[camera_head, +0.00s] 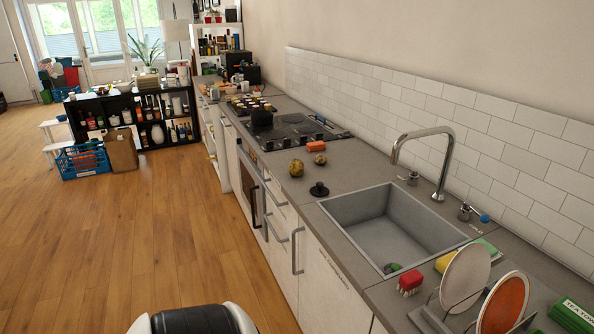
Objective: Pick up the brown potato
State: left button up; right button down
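The nearer one, on the left, is a lumpy yellow-brown thing (296,168) close to the counter's front edge. The other, a smaller brownish potato-like thing (320,159), lies just behind it to the right. Both are too small to tell for certain which is the brown potato. Neither of my grippers shows in the head view. A black-and-white rounded part of my own body shows at the bottom edge.
An orange-red block (316,146) and a black knobbed stopper (319,189) lie nearby on the counter. The sink (388,226) with its tall faucet (440,165) is to the right, the stove (290,131) behind. Wooden floor (130,240) left of the cabinets is clear.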

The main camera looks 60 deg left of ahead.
aim_at(319, 158)
jog(key=u, duration=1.9)
